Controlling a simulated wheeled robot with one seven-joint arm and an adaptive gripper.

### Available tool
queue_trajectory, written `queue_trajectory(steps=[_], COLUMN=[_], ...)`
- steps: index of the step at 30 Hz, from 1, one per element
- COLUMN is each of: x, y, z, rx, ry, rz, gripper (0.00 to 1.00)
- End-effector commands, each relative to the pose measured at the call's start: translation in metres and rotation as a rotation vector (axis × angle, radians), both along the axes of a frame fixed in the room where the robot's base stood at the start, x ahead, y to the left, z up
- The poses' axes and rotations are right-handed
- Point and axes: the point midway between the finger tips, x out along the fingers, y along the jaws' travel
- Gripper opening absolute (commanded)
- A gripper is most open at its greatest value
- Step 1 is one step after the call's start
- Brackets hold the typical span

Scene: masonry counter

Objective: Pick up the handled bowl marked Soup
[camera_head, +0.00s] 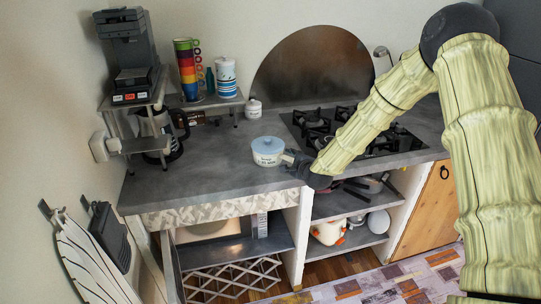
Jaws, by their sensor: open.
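The handled bowl (268,157) stands upright on the grey counter, left of the stove. It is white with a light blue top and has dark lettering on its side, too small to read surely. Its short handle points right, toward my gripper. My gripper (290,160) is dark and open, at the right side of the bowl, around or just beside the handle. I cannot tell whether the fingers touch it. The fingertips are small and partly merge with the handle in this view.
The gas stove (375,140) with black grates lies right of the bowl, under my arm. A small white jar (254,109) stands behind the bowl. A metal shelf (215,101) with stacked coloured cups (187,72) and a coffee machine (133,60) is at left. The counter (200,170) left of the bowl is clear.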

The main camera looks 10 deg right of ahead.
Motion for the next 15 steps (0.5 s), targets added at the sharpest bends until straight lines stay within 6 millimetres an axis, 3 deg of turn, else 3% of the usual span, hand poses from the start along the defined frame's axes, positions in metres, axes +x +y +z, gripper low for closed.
queue_trajectory(steps=[15], x=[0.042], y=[0.0], z=[-0.02], rx=[-0.002], ry=[0.0], rz=[0.0], gripper=[0.45])
